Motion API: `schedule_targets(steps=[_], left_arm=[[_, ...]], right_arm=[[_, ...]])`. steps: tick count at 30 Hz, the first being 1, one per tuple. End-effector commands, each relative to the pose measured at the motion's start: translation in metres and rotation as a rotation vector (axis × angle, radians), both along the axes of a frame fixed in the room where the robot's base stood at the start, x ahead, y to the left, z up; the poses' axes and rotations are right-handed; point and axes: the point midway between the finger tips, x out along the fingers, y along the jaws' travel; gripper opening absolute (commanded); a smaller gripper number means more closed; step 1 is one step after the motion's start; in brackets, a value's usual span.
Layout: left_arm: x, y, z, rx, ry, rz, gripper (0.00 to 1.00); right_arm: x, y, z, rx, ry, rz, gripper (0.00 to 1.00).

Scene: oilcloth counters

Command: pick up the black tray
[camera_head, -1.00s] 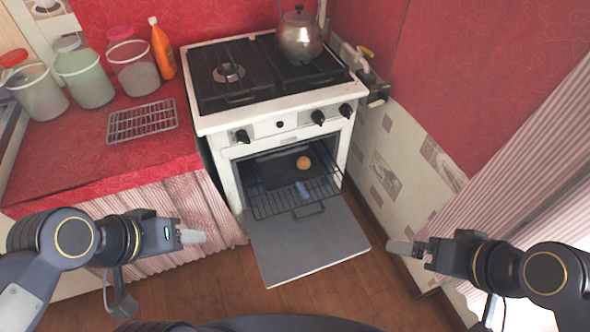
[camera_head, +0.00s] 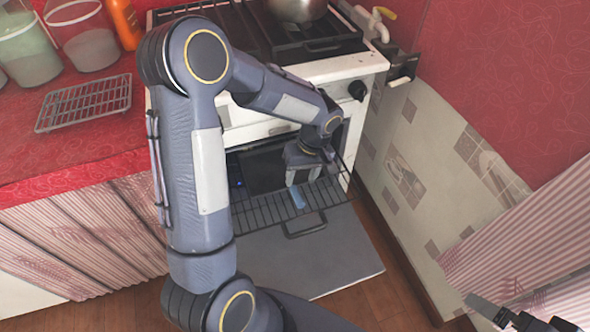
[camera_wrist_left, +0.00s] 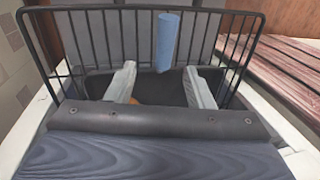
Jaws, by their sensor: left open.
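The black tray (camera_head: 262,172) lies inside the open oven and is partly hidden by my left arm in the head view. In the left wrist view a dark surface of it (camera_wrist_left: 158,90) shows between the fingers. My left gripper (camera_head: 303,179) reaches into the oven mouth, over the rack and beside the tray. In the left wrist view its two fingers (camera_wrist_left: 160,88) are spread apart with nothing clamped between them. My right gripper (camera_head: 487,308) shows only in part at the lower right, away from the oven; its jaw state is unclear.
The wire oven rack (camera_head: 268,208) sticks out over the lowered oven door (camera_head: 325,255). A blue item (camera_head: 298,196) is on the rack. A bit of orange (camera_wrist_left: 133,100) shows behind a finger. A tiled wall (camera_head: 420,180) stands close on the right.

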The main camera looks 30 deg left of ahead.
Motion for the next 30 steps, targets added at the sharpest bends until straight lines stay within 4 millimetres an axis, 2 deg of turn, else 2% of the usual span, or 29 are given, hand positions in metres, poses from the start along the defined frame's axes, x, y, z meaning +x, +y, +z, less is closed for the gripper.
schedule_targets(steps=[1, 8, 15, 23, 30], left_arm=[[-0.002, 0.001, -0.007, 0.000, 0.004, 0.002, 0.48], [-0.007, 0.004, -0.028, -0.002, 0.004, 0.000, 0.48], [-0.014, 0.009, -0.061, -0.002, 0.004, 0.000, 0.48], [-0.014, 0.010, -0.064, -0.003, 0.001, 0.000, 0.48], [-0.014, 0.010, -0.063, -0.003, 0.002, -0.001, 0.16]], right_arm=[[0.000, 0.000, -0.002, 0.000, 0.000, 0.000, 1.00], [0.000, 0.000, -0.008, 0.000, 0.000, 0.000, 1.00], [0.000, 0.000, -0.018, 0.000, 0.000, 0.000, 1.00], [0.000, 0.000, -0.018, 0.000, 0.000, 0.000, 1.00], [0.000, 0.000, -0.018, 0.000, 0.000, 0.000, 1.00]])
